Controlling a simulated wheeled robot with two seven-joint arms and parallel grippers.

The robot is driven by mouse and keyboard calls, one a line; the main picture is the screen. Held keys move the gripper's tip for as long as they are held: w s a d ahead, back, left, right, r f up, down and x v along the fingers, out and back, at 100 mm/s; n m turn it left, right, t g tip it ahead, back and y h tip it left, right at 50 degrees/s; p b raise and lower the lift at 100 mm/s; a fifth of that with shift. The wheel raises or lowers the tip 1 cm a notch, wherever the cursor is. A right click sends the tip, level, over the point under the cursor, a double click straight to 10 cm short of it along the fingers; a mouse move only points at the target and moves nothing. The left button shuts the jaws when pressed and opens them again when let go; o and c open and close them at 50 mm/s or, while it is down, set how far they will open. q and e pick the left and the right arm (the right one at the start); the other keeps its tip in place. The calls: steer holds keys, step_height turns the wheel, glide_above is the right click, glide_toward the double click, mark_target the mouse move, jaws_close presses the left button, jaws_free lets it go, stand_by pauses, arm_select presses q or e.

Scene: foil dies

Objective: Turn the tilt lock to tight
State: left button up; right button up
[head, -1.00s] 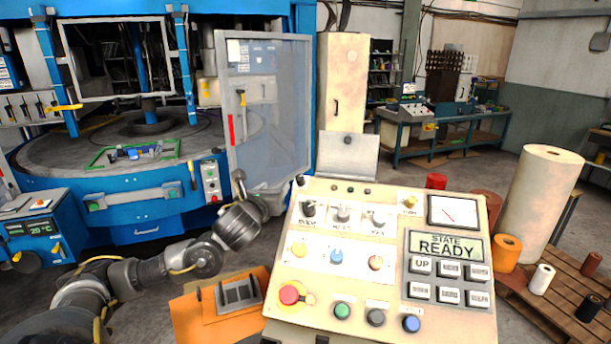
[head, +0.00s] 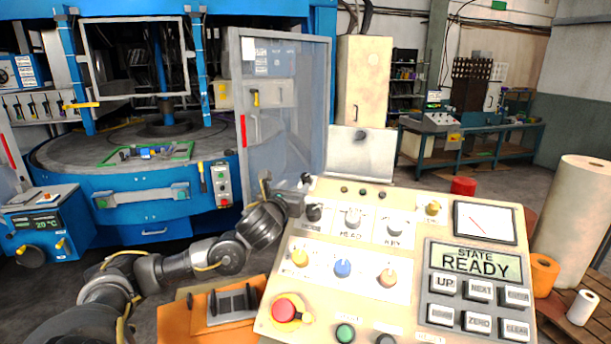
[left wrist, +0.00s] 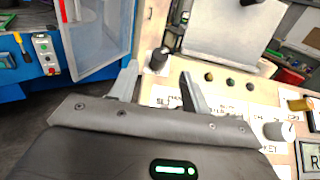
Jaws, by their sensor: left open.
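A black knob (head: 306,179) stands at the upper left corner of the cream control console (head: 275,318). No label marks it legibly, so I cannot confirm that it is the tilt lock. My left gripper (head: 285,186) is at that corner, open and empty. In the left wrist view the black knob (left wrist: 158,60) appears between the two open fingertips (left wrist: 159,72), a little beyond them. I see no contact, and I cannot read the knob's setting. My right gripper is in neither view.
Switches, a red stop button (head: 285,308) and a READY display (head: 476,262) crowd the console face close to the gripper. A raised plate (head: 360,154) stands behind it. A blue machine with an open clear door (head: 280,110) is at left. An orange surface (head: 172,325) lies below the arm.

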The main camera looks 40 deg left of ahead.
mark_target(305, 176)
arm_select(q)
steer(key=p+x, duration=0.4)
steer(key=x, duration=0.4)
steer(key=shift+w+a, duration=0.1)
steer(key=shift+w, duration=0.3)
steer(key=shift+w+a+f, duration=0.15)
steer(key=shift+w, duration=0.3)
